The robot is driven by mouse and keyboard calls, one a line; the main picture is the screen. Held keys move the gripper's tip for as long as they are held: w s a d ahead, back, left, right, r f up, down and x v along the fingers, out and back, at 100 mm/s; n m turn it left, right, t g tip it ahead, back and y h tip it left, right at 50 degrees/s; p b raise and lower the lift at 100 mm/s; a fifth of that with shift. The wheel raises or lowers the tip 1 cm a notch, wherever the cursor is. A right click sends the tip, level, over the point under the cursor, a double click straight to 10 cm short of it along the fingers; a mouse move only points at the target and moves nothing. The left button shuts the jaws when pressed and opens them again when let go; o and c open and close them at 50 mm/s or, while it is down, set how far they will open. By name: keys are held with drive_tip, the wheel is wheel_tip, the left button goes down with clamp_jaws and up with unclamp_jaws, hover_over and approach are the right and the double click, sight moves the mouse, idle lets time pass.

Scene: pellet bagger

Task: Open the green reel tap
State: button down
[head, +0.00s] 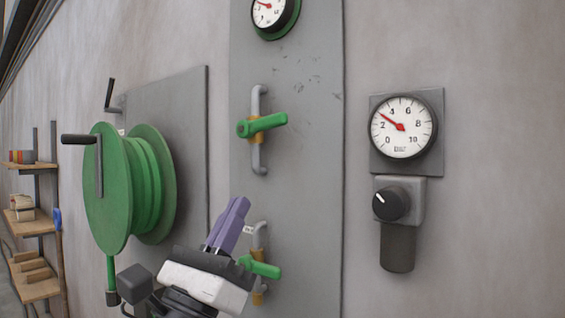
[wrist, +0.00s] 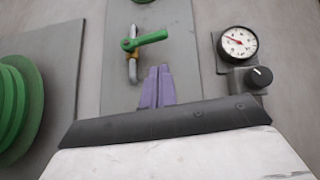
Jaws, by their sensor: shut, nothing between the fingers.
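Two green-handled taps sit on vertical grey pipes with brass bodies on a tall grey wall panel. The upper tap (head: 264,124) has its lever crosswise to its pipe, pointing right; it also shows in the wrist view (wrist: 150,38). The lower tap (head: 262,268) also has its lever pointing right, slightly down, and is partly hidden behind my gripper. I cannot tell which one is the reel tap. My gripper (head: 239,202) is shut and empty, its purple fingers pointing up below the upper tap. In the wrist view the fingertips (wrist: 160,71) appear just below that tap, apart from it.
A green hose reel (head: 128,190) with a crank handle stands out from the wall at left. A gauge (head: 402,127) and a black knob (head: 391,204) are right of the panel. Another gauge (head: 270,12) is above. Shelves (head: 35,230) stand far left.

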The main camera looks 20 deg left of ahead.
sight(262, 124)
drive_tip(key=shift+n+g+y, duration=0.4)
drive_tip(key=shift+y, duration=0.2)
drive_tip(key=p+x, duration=0.2)
drive_tip(key=x, duration=0.2)
drive_tip(key=p+x, duration=0.3)
drive_tip(key=x, duration=0.1)
drive_tip(key=a+p+x, duration=0.1)
drive_tip(key=p+x, duration=0.1)
drive_tip(key=x, duration=0.2)
drive_tip(key=shift+w+d+r+p, duration=0.1)
drive_tip(key=shift+w+r+p, duration=0.05)
drive_tip(key=shift+r+p, duration=0.25)
